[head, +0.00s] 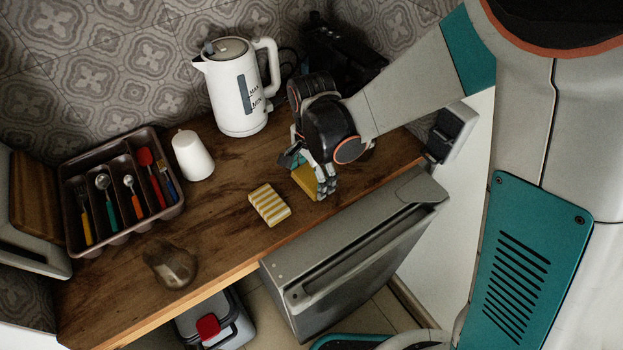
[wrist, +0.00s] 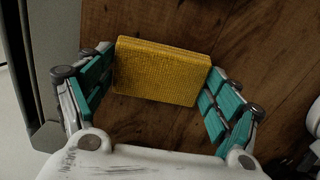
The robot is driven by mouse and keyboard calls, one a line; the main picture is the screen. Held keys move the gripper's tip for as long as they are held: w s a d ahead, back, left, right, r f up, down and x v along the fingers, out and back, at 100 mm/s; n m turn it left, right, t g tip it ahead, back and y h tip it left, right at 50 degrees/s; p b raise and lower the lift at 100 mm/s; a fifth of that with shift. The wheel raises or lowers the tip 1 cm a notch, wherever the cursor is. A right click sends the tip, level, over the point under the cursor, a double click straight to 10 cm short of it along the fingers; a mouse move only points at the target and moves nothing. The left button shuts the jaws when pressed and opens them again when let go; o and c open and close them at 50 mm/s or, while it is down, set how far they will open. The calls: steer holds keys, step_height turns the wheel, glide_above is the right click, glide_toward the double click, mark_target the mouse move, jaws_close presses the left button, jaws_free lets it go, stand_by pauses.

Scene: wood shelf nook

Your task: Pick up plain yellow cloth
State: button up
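The plain yellow cloth (head: 303,181) is a thick, textured yellow block near the right end of the wooden counter. In the wrist view the cloth (wrist: 162,70) lies between my two fingers, with the fingertips against its left and right ends. My gripper (head: 311,177) points down over the cloth and is shut on it across its length. In the wrist view my gripper (wrist: 162,62) shows teal pads at both cloth ends. The fingers hide part of the cloth in the head view. I cannot tell whether the cloth is clear of the counter.
A yellow-and-white striped cloth (head: 269,205) lies just left of my gripper. An open dishwasher door (head: 350,262) juts out in front of the wooden counter (head: 228,225).

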mark_target(312, 178)
steer(key=shift+r, duration=0.1)
step_height(312, 178, up, 20)
steer(key=p, duration=1.3)
